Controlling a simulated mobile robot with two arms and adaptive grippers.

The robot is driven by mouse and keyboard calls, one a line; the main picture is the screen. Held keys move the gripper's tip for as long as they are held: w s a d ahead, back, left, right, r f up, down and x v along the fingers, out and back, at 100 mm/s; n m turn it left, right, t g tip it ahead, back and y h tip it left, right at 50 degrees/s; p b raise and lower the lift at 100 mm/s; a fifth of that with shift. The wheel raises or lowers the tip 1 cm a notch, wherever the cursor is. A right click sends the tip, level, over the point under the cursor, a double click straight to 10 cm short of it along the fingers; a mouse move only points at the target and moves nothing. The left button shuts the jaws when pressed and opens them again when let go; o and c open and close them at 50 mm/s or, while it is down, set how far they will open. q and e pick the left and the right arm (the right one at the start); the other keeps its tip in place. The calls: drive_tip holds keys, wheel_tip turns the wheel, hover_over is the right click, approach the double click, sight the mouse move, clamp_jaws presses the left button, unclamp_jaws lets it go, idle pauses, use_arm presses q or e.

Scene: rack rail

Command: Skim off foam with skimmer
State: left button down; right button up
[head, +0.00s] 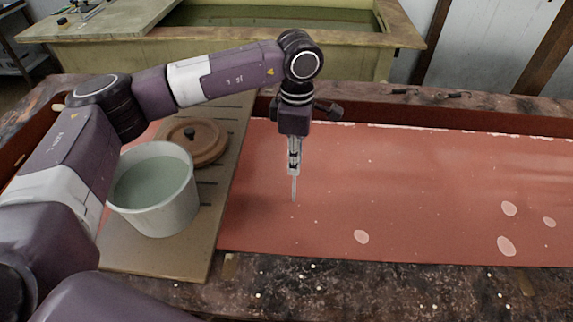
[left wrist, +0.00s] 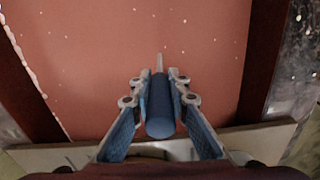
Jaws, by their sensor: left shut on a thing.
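My left gripper (head: 294,165) points down over the red bath (head: 420,180) in the head view. It is shut on a slim tool with a dark blue round handle (left wrist: 160,112), which sits between the fingers in the left wrist view. A thin pale rod (head: 294,189) points down from the gripper; I cannot tell whether its tip touches the red surface, or whether this tool is the skimmer. Pale oval foam patches lie on the bath: one (head: 361,237) near the front, others (head: 509,209), (head: 549,222) and (head: 506,246) at the right. My right gripper is out of view.
A white bucket (head: 178,215) of greenish liquid and a round brown wooden piece (head: 208,140) with a knob stand on a slotted board (head: 125,257) at the bath's left. A speckled dark edge (head: 400,288) runs along the front. Another tank (head: 385,60) stands behind.

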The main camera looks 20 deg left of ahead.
use_arm(q)
drive_tip(key=shift+w+d, duration=1.45)
drive_tip(key=shift+w, duration=0.5)
drive_tip(key=s+d+b, duration=0.1)
drive_tip(key=s+d, duration=0.2)
drive_tip(key=d, duration=0.5)
drive_tip(key=s+d+b, duration=0.2)
drive_tip(key=s+d, duration=0.1)
drive_tip(key=d, duration=0.5)
drive_tip(key=shift+s+a+r, duration=0.1)
drive_tip(key=shift+r, duration=0.05)
wheel_tip(320, 180, up, 14)
drive_tip(key=p, duration=0.7)
idle(3.0)
